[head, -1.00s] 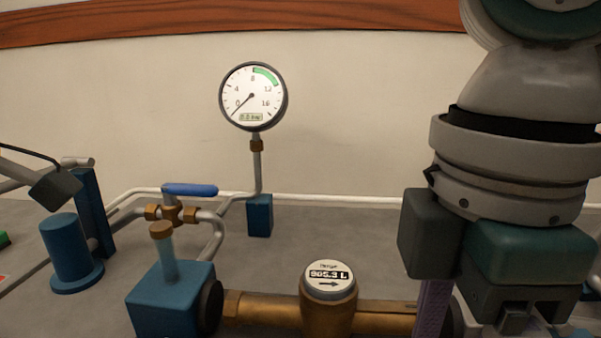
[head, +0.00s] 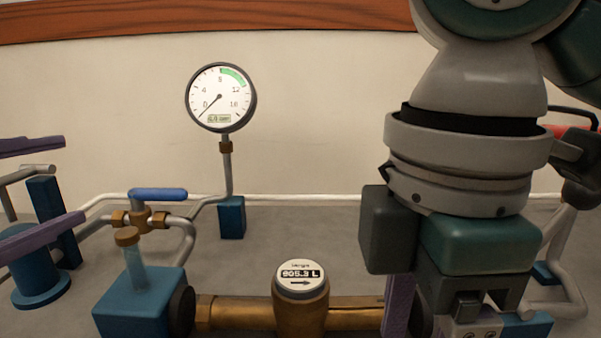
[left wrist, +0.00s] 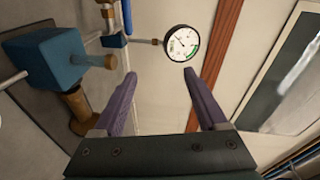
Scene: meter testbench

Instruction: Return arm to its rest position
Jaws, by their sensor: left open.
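My left gripper (head: 72,180) reaches in at the left edge of the head view. Its two purple fingers are spread with nothing between them, in front of a blue post and flanged cylinder. In the left wrist view the open fingers (left wrist: 159,75) point toward the wall, with the gauge (left wrist: 181,43) beyond them. My right arm (head: 465,160) hangs down at the right of the head view. One purple finger (head: 397,305) of its gripper shows beside the brass pipe; the rest is hidden or cut off, so its opening cannot be told.
A round pressure gauge (head: 221,97) stands on a blue base. A blue-handled valve (head: 158,195) sits left of it. A blue block (head: 140,302) and a flow meter (head: 301,280) on a brass pipe (head: 235,312) are in front. A red handle (head: 570,130) shows behind my right arm.

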